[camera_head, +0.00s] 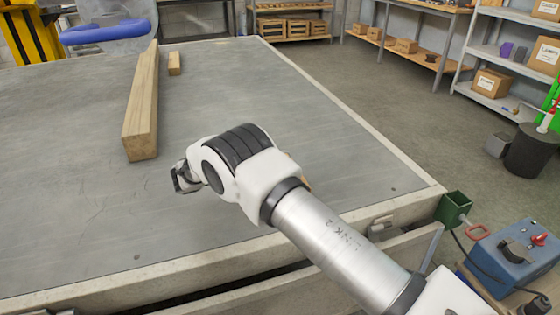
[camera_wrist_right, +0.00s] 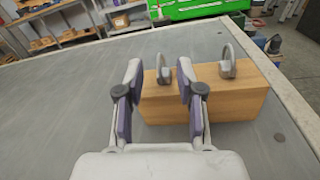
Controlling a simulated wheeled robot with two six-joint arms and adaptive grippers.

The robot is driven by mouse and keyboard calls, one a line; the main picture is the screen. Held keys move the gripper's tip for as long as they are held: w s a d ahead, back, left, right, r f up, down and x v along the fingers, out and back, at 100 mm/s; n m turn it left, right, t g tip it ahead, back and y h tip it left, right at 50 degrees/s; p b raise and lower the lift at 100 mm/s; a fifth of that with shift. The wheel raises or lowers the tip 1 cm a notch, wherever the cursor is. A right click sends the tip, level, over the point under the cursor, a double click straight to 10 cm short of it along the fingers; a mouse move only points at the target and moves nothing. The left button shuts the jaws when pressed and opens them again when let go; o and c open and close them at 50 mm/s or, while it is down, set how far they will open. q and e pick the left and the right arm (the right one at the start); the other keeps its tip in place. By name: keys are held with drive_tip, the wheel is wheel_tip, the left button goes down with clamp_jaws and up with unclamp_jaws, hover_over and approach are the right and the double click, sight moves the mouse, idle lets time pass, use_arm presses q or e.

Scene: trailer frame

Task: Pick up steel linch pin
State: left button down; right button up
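Two grey metal ring-shaped pieces, which look like steel linch pins, stand upright on a wooden block (camera_wrist_right: 235,100) in the right wrist view. The nearer-to-middle linch pin (camera_wrist_right: 164,76) appears between the fingertips of my right gripper (camera_wrist_right: 159,82); the other linch pin (camera_wrist_right: 228,69) stands to the right, outside the fingers. My right gripper is open, its fingers apart with no visible grip on a pin. I cannot tell how far beyond the fingertips the pin is. In the head view the right gripper (camera_head: 182,178) is over the trailer bed, and my arm hides the pins and most of the block.
A long wooden beam (camera_head: 143,105) and a small wood piece (camera_head: 174,63) lie on the grey trailer bed (camera_head: 75,150). A pale rim (camera_head: 340,110) edges the bed. A green bracket (camera_head: 453,207) and a blue device (camera_head: 515,255) are at the right.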

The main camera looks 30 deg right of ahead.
drive_tip(key=d, duration=0.4)
drive_tip(key=shift+s+d+f, duration=0.1)
drive_tip(key=shift+s+d, duration=0.15)
drive_tip(key=shift+s, duration=0.1)
clamp_jaws()
